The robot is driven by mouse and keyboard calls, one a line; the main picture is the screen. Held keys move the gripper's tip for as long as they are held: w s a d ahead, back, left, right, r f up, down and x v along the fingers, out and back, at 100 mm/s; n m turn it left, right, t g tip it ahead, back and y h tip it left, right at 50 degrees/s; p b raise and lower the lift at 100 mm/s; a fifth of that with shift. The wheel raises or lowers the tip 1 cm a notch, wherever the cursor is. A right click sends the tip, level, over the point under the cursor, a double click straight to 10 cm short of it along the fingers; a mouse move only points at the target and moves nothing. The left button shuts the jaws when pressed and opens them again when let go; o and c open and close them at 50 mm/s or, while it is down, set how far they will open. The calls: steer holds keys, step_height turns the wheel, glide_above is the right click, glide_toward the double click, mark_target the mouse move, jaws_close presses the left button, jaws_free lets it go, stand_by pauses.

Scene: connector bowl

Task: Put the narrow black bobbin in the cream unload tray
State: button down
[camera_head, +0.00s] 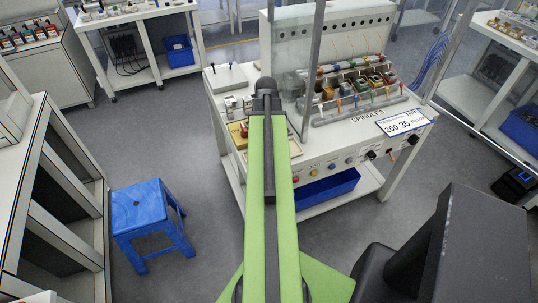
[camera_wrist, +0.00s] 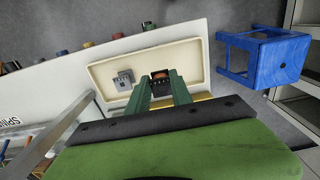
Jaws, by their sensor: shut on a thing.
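In the wrist view, my gripper (camera_wrist: 161,82) has its green fingers closed on a small dark bobbin (camera_wrist: 160,74) with an orange-brown middle. I take it for the narrow black bobbin. It shows over the floor of the cream unload tray (camera_wrist: 190,58); whether it touches the tray floor I cannot tell. A small grey piece (camera_wrist: 124,80) lies in the tray to the left of my fingers. In the head view my green arm hides the fingertips and the bobbin.
A white bench (camera_head: 350,135) carries racks of coloured spools (camera_head: 358,85) to the right of my arm. A clear upright panel (camera_head: 297,45) stands beside it. A blue stool (camera_head: 150,210) stands on the floor at the left; a blue bin (camera_head: 328,188) sits under the bench.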

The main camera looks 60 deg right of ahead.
step_height(320, 180, down, 5)
steer(key=b, duration=0.3)
steer(key=shift+r+b, duration=0.15)
steer(key=shift+b, duration=0.25)
steer(key=shift+r, duration=0.25)
steer(key=shift+f, duration=0.2)
steer(key=c, duration=1.1)
jaws_free()
steer(key=shift+c, duration=0.2)
step_height(320, 180, up, 13)
steer(key=p, duration=1.2)
steer(key=shift+f+p, duration=0.2)
steer(key=shift+p, duration=0.2)
steer(key=shift+f, duration=0.1)
